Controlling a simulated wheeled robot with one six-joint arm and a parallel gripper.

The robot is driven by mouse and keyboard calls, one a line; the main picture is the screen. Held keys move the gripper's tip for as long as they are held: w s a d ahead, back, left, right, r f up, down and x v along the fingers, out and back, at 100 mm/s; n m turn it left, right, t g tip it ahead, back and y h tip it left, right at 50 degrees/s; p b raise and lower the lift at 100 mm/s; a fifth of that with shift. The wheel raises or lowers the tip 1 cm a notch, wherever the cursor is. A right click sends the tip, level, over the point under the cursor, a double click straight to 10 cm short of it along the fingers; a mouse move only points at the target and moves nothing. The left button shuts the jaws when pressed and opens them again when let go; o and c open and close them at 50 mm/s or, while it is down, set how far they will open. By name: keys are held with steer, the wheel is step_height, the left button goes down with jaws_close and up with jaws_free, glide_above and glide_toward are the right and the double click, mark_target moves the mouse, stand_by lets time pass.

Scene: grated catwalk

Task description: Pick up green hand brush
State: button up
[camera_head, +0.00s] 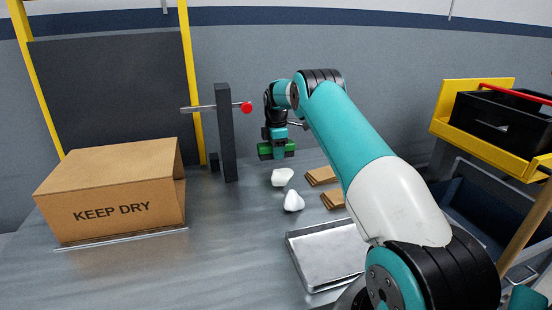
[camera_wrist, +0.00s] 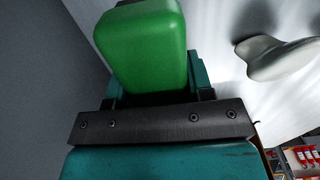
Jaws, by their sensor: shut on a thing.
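The green hand brush (camera_head: 265,151) is in my gripper (camera_head: 276,150), near the back of the metal table in the head view. In the wrist view its green body (camera_wrist: 146,45) fills the upper middle, between the fingers of my gripper (camera_wrist: 152,92). My gripper is shut on it. The brush appears to be above the table surface, but the exact gap cannot be told. Its bristles and most of its underside are hidden.
White lumpy objects (camera_head: 282,177) and brown flat pieces (camera_head: 321,176) lie near my gripper. A metal tray (camera_head: 300,262) is in front. A dark post (camera_head: 227,135) with a red-tipped bar and a cardboard box (camera_head: 112,190) stand left. A yellow shelf (camera_head: 490,127) holds a black toolbox at right.

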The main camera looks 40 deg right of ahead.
step_height(320, 180, up, 17)
steer(key=p, duration=0.1)
steer(key=shift+f+p, duration=0.2)
steer(key=shift+p, duration=0.1)
